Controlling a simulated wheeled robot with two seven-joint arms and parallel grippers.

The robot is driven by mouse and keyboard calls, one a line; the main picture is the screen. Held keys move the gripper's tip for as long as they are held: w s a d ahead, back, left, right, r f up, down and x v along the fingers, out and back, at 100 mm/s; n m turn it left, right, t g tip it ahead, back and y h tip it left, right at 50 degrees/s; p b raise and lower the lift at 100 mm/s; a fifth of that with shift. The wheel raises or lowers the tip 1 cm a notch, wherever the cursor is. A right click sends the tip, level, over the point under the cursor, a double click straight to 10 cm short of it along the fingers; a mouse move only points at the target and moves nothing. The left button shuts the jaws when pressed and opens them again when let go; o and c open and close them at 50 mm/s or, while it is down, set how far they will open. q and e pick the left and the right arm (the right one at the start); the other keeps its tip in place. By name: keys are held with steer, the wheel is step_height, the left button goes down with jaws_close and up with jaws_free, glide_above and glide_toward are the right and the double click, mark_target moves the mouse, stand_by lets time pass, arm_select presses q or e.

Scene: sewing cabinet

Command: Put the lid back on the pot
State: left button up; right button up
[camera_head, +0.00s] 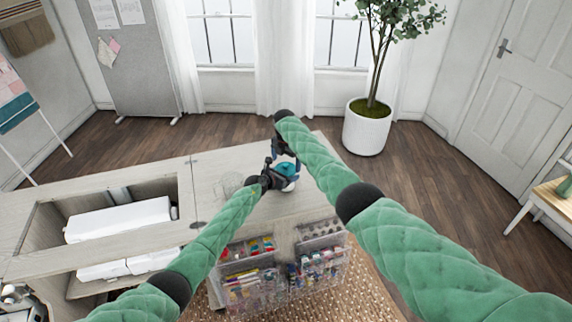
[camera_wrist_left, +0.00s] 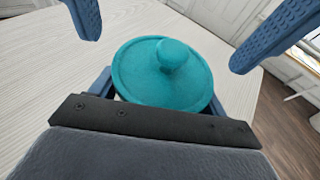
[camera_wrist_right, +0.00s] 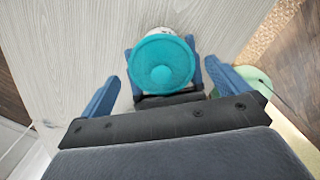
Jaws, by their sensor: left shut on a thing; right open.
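The white pot (camera_head: 289,186) is by the far right part of the light wood cabinet top. The teal lid (camera_head: 286,169), round with a knob, is over its mouth; it also shows in the left wrist view (camera_wrist_left: 165,75) and, from above, in the right wrist view (camera_wrist_right: 162,65). I cannot tell whether it is fully seated. My left gripper (camera_head: 275,181) is shut on the pot, its blue fingers at either side below the lid. My right gripper (camera_head: 286,157) is open above the lid, its fingers apart and not touching it. The lid hides most of the pot.
Clear glassware (camera_head: 230,183) stands left of the pot. A white sewing machine (camera_head: 120,220) lies in the cabinet's open recess at left. Clear bins of supplies (camera_head: 285,268) hang at the cabinet's front. A potted plant (camera_head: 367,128) stands beyond. The cabinet top around the pot is mostly free.

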step_height(320, 180, up, 10)
steer(key=shift+s+a, duration=0.15)
steer(key=shift+s, duration=0.05)
arm_select(q)
steer(key=o, duration=1.5)
steer(key=shift+c, duration=0.2)
steer(key=shift+s+a, duration=0.1)
steer(key=v, duration=0.6)
steer(key=shift+s+a+r, duration=0.3)
steer(key=shift+s+a, duration=0.1)
steer(key=shift+s, duration=0.15)
arm_select(e)
steer(key=shift+r, duration=0.25)
